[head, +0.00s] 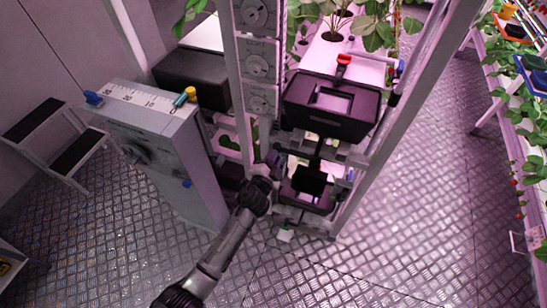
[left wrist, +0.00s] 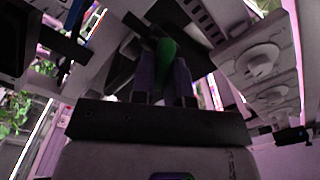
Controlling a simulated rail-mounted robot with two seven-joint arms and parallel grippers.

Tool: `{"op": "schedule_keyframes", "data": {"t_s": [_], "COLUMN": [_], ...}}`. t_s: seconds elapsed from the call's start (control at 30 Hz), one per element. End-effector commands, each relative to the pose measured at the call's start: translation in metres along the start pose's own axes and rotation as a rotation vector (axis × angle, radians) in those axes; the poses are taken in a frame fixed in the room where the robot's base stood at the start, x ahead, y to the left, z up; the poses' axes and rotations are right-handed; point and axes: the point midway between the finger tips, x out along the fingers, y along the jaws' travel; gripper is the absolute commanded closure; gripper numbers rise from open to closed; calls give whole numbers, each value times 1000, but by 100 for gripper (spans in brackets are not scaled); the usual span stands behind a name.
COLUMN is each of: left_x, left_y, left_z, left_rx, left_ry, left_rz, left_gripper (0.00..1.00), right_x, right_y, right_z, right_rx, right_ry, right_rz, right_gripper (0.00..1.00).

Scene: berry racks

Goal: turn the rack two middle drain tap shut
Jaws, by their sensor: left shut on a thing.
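My left gripper (head: 272,160) reaches up from the bottom of the head view to the rack's front, beside the left upright and below the upper black box. In the left wrist view its two dark fingers (left wrist: 164,72) are shut on a green tap handle (left wrist: 166,50) that sticks up between them. The gripper hides this handle in the head view, and the tap's body cannot be made out. My right gripper is not in view.
The rack (head: 243,60) carries an upper black box (head: 368,127) and a lower one (head: 318,204). A red-handled tap (head: 344,60) stands above the upper box. A grey cabinet (head: 165,125) stands left of my arm. The floor (head: 430,220) at right is clear.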

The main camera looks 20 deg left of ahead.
Motion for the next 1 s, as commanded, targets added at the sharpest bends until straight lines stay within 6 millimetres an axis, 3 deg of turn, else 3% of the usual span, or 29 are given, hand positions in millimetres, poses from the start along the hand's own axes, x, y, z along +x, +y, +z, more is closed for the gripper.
{"op": "schedule_keyframes", "data": {"t_s": [0.5,1.0], "left_x": [0,0], "left_y": [2,3], "left_z": [1,1], "left_rx": [426,594], "left_ry": [0,0], "left_rz": [0,0], "left_gripper": [100,100], "right_x": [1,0], "right_y": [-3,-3], "right_z": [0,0], "right_rx": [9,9], "right_ry": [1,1], "right_rz": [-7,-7], "right_gripper": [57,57]}}
